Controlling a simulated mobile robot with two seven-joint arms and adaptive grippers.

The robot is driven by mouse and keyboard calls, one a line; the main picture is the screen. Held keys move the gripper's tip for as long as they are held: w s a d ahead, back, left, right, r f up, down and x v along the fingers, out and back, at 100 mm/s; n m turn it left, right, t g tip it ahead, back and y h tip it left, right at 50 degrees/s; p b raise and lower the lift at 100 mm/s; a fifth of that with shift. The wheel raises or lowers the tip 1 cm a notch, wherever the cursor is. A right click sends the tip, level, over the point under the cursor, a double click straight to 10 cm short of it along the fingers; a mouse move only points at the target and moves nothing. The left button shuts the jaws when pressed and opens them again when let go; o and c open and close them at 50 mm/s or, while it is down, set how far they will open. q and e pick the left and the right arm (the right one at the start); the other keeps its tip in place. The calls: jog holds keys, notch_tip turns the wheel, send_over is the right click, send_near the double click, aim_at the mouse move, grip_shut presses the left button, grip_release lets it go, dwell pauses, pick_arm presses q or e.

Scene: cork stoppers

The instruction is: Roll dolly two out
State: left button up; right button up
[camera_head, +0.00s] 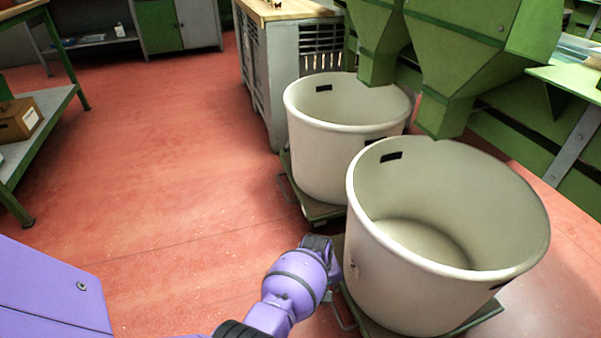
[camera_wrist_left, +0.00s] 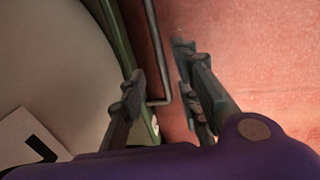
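Two green dollies carry big white tubs. The near tub (camera_head: 375,275) stands on the near dolly (camera_head: 480,318), at the right of the head view. The far tub (camera_head: 318,160) stands on the far dolly (camera_head: 318,211) behind it. I cannot tell which dolly is number two. My left gripper (camera_wrist_left: 158,62) is open beside the near dolly. In the left wrist view the dolly's grey bar handle (camera_wrist_left: 155,45) runs between the fingers, with no clear grip on it. In the head view my wrist mostly hides the fingers. My right gripper is not in view.
Green hoppers (camera_head: 485,50) hang over the tubs. A shelf (camera_head: 40,130) with a cardboard box (camera_head: 18,119) is at left. The red floor (camera_head: 160,150) between is clear.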

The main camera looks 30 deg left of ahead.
pick_arm(q)
jog(key=f+b, duration=0.1)
jog(key=f, duration=0.1)
jog(key=f+b, duration=0.1)
jog(key=w+f+b, duration=0.1)
jog(key=f, duration=0.1)
jog(key=shift+w+d+f, duration=0.1)
jog(key=shift+d+f, duration=0.25)
jog(key=shift+d, duration=0.05)
jog(key=shift+w+f+b, duration=0.15)
jog(key=shift+f+b, duration=0.25)
jog(key=shift+b, duration=0.1)
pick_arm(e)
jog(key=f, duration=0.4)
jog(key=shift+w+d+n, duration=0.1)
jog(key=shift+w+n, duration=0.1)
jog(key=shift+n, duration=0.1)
pick_arm(q)
jog(key=shift+r, duration=0.1)
grip_shut()
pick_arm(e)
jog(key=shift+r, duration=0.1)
